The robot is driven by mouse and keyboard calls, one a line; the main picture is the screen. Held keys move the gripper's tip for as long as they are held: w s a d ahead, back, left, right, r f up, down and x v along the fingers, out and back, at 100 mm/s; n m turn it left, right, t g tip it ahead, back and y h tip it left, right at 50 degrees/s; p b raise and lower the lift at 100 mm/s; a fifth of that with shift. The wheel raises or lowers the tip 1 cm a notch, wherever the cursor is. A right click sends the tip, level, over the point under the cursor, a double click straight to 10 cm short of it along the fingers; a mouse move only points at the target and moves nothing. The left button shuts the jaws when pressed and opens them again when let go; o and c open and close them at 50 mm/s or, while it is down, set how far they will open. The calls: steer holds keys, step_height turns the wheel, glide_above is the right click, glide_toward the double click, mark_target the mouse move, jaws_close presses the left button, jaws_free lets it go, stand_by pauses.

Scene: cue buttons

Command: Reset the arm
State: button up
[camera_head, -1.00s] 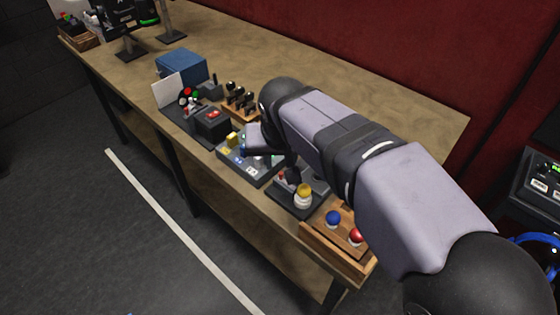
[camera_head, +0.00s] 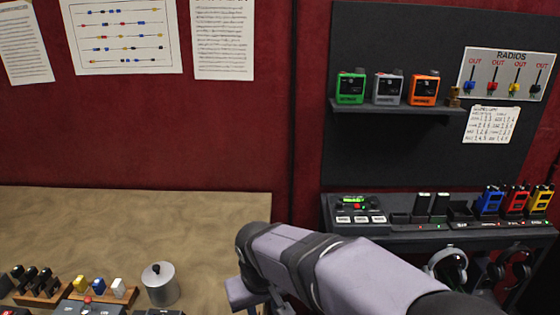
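My arm comes in from the bottom right. Its grey links reach up and left over the right end of the wooden table (camera_head: 130,225). My gripper (camera_head: 246,293) hangs below the dark rounded joint at the bottom centre. Its body hides its fingers, so I cannot see whether it is open or shut or holds anything. A silver lidded canister (camera_head: 160,284) stands on the table to its left, apart from it.
Yellow, blue and white switches (camera_head: 98,286) and black levers (camera_head: 38,280) are at the lower left. A dark shelf (camera_head: 400,232) on the right holds a keypad device (camera_head: 357,213) and several coloured radios (camera_head: 515,201). Headphones (camera_head: 450,268) hang below. The table's back is clear.

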steer(key=s+d+f+m+g+p, duration=0.1)
steer(key=s+d+f+m, duration=0.1)
steer(key=s+d, duration=0.4)
steer(key=s+d+f+m+g+p, duration=0.1)
steer(key=s+d, duration=0.5)
steer(key=d, duration=0.7)
step_height(320, 180, down, 3)
steer(key=shift+s+r+m, duration=0.15)
steer(key=shift+s+m, duration=0.15)
steer(key=shift+m, duration=0.4)
